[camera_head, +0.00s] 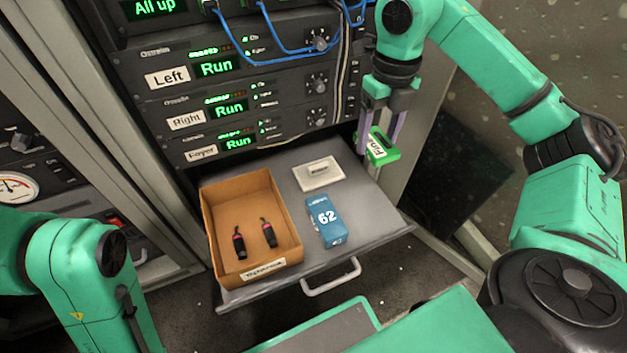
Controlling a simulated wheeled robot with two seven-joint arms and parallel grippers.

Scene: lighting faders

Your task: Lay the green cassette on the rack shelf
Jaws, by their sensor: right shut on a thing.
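The green cassette (384,153) with a white label hangs in my right gripper (378,140), which points down with its two fingers on the cassette. It is above or beside the right part of the grey rack shelf (372,226); I cannot tell whether it touches the shelf. The shelf is pulled out of the rack below the display units. My left arm is at the lower left, and its gripper is out of view.
On the shelf are an open cardboard box (274,270) with two dark connectors (269,233), a blue box marked 62 (331,222) and a pale cassette-like block (318,174). Blue cables (283,48) hang across the rack's upper front. The shelf's front right is bare.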

